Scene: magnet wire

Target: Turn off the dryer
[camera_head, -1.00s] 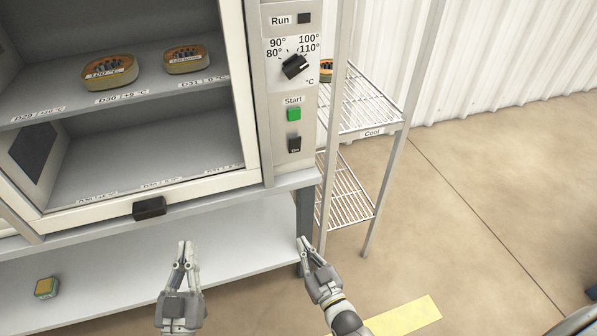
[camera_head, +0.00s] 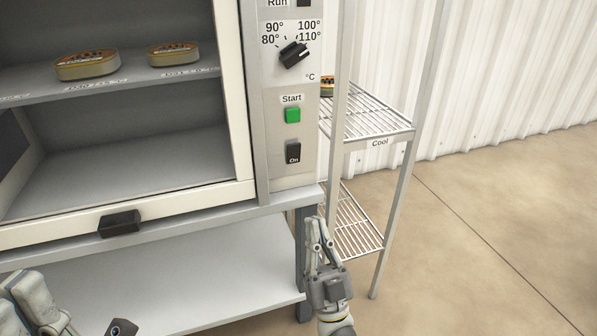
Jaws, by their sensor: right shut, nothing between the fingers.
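The dryer's control panel (camera_head: 277,176) is upright at the centre. Its black rocker switch (camera_head: 293,153), with "On" on its lower part, sits below the green Start button (camera_head: 292,115). The temperature dial (camera_head: 293,55) is above, and the Run indicator is cut by the top edge. My right gripper (camera_head: 316,224) is shut and empty, pointing up. It shows below and a little right of the switch, apart from it in the picture. Grey parts of my left arm fill the lower left corner; I cannot make out its fingertips.
The dryer's cream front frame (camera_head: 150,207) has a black handle (camera_head: 119,223). Tins (camera_head: 87,65) stand on the shelf inside. A wire rack (camera_head: 367,118) labelled "Cool" stands close right of the panel. The floor (camera_head: 480,215) further right is clear.

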